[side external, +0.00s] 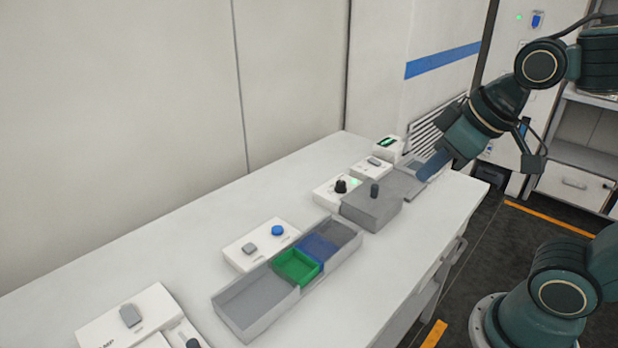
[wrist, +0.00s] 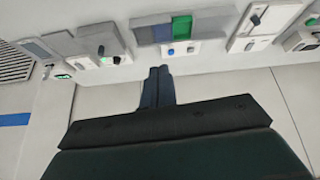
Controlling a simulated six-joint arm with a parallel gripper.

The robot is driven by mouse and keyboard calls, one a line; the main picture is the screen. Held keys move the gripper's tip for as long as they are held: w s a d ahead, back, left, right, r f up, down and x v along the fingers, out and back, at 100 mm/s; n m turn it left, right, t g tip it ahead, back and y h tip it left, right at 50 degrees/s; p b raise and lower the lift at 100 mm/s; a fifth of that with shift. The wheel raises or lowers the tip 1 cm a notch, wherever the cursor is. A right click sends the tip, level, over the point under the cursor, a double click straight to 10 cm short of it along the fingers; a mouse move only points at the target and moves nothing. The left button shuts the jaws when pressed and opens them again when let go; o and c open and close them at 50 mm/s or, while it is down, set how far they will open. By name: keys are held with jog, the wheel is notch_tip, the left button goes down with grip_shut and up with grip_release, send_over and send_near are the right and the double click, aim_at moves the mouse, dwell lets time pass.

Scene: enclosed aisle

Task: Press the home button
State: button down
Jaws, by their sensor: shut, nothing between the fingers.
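A white panel (side external: 240,256) on the bench carries a round blue button (side external: 278,230) and a grey square button (side external: 250,247). Their labels are too small to read, so I cannot tell which is marked home. In the wrist view the blue button (wrist: 171,52) shows just beyond my fingertips in the picture, with the grey button (wrist: 190,49) to its right. My gripper (side external: 424,177) is shut and empty, at the far right end of the bench, well apart from that panel in the side view. Its fingers (wrist: 159,69) lie together in the wrist view.
A tray (side external: 240,318) with green and blue compartments lies beside the button panel. A grey box with a dark knob (side external: 374,190), a white dial panel (side external: 330,187) and smaller devices stand nearer my gripper. Another panel (side external: 140,315) is at the front left. A wall runs behind the bench.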

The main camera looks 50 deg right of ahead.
jog(key=w+a+n, duration=0.2)
jog(key=w+n, duration=0.1)
jog(key=w, duration=0.7)
jog(key=n+t+y, duration=0.2)
jog(key=n+t, duration=0.1)
jog(key=n, duration=0.4)
send_over(253, 248)
notch_tip(253, 248, down, 17)
jog(key=shift+f, duration=4.25)
